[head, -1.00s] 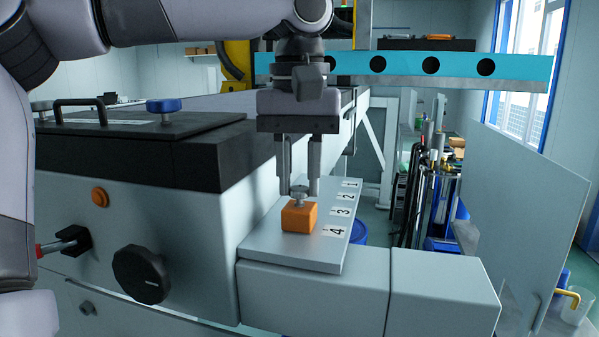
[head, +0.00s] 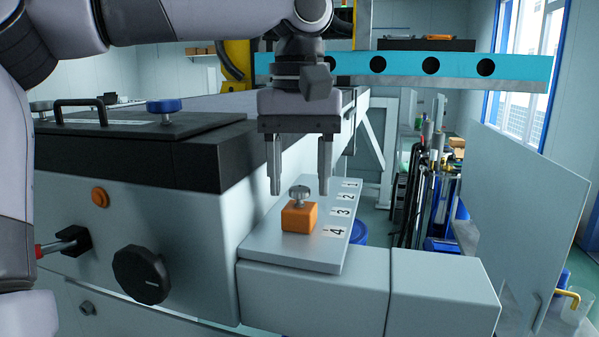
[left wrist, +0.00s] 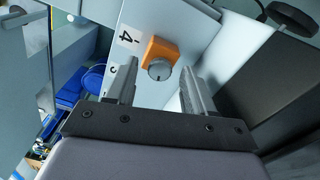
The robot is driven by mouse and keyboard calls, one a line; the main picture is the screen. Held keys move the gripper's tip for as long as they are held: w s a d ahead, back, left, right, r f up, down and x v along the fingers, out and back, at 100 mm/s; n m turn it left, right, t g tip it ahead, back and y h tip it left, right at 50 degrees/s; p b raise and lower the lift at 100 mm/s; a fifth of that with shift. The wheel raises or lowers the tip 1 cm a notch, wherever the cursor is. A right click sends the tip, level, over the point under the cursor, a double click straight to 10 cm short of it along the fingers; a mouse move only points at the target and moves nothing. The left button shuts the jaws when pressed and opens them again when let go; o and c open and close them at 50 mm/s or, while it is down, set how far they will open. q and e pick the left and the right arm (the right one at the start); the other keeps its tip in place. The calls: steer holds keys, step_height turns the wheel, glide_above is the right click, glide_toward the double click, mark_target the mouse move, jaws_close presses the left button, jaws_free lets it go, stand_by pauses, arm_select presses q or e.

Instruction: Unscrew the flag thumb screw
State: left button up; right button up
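The flag thumb screw (head: 300,194) is a small silver screw standing upright in the top of an orange block (head: 299,216). The block sits on a grey plate with number labels, beside the label 4. In the left wrist view the screw (left wrist: 159,69) shows as a round grey head on the orange block (left wrist: 150,50). My left gripper (head: 299,190) points down over the block. Its fingers are spread wide, one to each side of the screw, and hold nothing. In the left wrist view the screw lies between and beyond the fingertips. My right gripper is not in view.
The numbered plate (head: 275,240) lies on a grey ledge of the machine. A black knob (head: 140,274) and an orange button (head: 100,197) are on the machine's front. A blue knob (head: 164,106) tops the black lid. A pale panel (head: 520,210) stands at right.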

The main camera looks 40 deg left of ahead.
mark_target(300, 188)
arm_select(q)
steer(key=shift+r, duration=3.55)
